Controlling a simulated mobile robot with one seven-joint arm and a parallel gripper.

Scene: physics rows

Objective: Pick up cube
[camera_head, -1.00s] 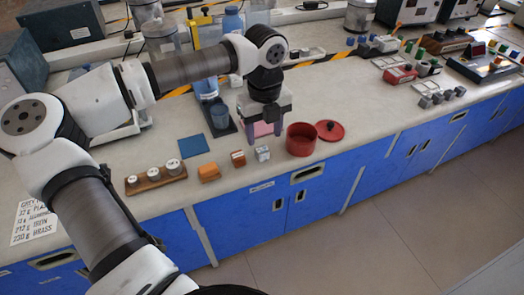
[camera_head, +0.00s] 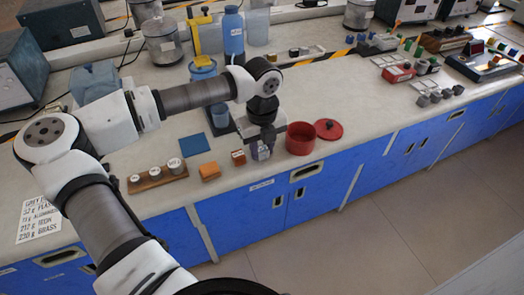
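My gripper (camera_head: 262,150) is lowered at the front of the bench, left of the red pot. A small silver-grey cube (camera_head: 263,154) shows low between its fingers and is mostly hidden by them. I cannot tell whether the fingers touch it or have closed on it. A small brown-orange cube (camera_head: 238,157) stands just left of the gripper. A larger orange block (camera_head: 209,172) sits further left. The task does not say which cube is meant.
An open red pot (camera_head: 300,140) stands close right of my gripper, with its red lid (camera_head: 329,129) beside it. A wooden holder (camera_head: 146,184) with several weights and a blue square (camera_head: 194,145) lie left. The bench's front edge is close.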

